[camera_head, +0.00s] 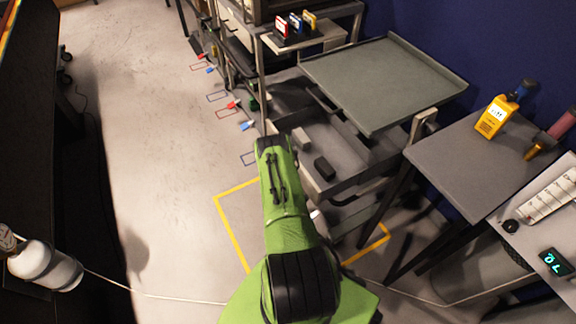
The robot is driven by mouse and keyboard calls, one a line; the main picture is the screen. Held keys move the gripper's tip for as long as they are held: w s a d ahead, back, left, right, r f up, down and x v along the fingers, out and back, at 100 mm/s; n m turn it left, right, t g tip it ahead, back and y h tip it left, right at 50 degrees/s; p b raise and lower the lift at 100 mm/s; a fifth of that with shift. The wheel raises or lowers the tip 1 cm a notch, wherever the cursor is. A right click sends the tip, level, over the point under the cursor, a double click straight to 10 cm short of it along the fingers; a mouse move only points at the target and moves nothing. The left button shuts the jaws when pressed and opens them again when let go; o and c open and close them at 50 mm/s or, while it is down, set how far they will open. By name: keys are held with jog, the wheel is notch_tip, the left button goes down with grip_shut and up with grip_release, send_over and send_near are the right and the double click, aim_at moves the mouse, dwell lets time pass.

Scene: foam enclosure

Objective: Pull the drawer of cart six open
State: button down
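A grey cart with a flat, rimmed tray top (385,75) stands right of the centre, inside a yellow floor outline. Below the top, a grey drawer-like tray (350,180) juts out toward me. Two small blocks, a grey one (301,138) and a black one (325,168), are at this level. I cannot tell for certain whether this is the drawer or a fixed shelf. No number six is readable on the cart. My green arm reaches up from the bottom centre, beside the cart's left front. My gripper does not show; the arm hides that area.
A grey table (460,160) stands close on the cart's right, bearing a yellow bottle (494,117). A rack (305,40) stands behind. A white cylinder (50,268) lies at the left, with a thin cord crossing the floor. The floor left of my arm is open.

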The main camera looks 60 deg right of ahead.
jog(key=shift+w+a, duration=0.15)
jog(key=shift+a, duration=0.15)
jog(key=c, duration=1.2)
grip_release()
